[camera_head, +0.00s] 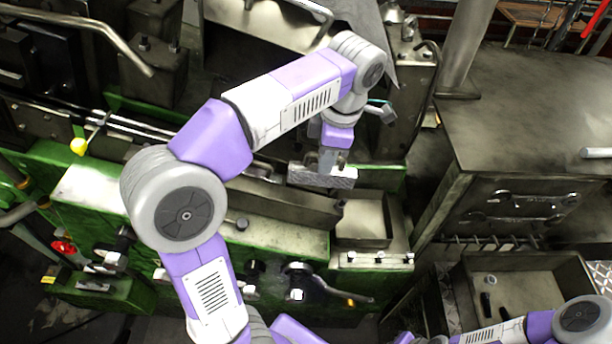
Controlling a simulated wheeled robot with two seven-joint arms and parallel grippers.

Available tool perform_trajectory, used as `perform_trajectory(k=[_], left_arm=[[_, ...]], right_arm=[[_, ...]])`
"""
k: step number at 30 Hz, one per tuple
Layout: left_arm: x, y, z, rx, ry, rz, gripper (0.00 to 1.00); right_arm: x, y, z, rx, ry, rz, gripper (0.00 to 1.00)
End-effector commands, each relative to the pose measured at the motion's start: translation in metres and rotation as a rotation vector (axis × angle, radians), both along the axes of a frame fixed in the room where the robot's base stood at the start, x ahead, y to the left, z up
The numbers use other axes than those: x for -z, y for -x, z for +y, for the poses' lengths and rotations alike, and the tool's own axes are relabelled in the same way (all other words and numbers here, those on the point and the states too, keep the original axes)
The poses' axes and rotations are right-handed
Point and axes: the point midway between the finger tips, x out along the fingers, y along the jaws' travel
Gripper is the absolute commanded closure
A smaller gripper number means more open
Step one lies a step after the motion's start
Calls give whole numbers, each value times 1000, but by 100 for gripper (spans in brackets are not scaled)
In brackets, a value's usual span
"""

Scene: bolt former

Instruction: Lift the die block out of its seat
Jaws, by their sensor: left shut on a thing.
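My left gripper (334,160) points down over the machine at the middle of the view. It is shut on the die block (340,178), a light grey metal block with a bright right end. The block sits level under the fingers, in front of a darker part of the machine. I cannot tell whether its underside touches the seat, which is hidden behind and below it. Only links of my right arm show at the lower right edge. My right gripper is out of view.
The green machine bed (270,245) runs below the block, with an open metal tray (363,220) just under it. Levers and knobs line the front. A steel cabinet (520,130) stands at the right. A bin (528,285) with small parts sits at the lower right.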

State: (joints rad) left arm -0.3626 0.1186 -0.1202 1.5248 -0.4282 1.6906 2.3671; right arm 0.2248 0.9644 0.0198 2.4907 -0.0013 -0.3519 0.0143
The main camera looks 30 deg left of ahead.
Motion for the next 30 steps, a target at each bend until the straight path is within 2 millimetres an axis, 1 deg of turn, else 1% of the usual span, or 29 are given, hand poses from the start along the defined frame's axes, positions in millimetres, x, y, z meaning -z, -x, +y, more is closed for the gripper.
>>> perform_trajectory(k=[18,30], left_arm=[[-19,30,-18,2,116,-76,100],[-21,33,-20,2,127,-81,100]], right_arm=[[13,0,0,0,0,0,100],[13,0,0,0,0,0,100]])
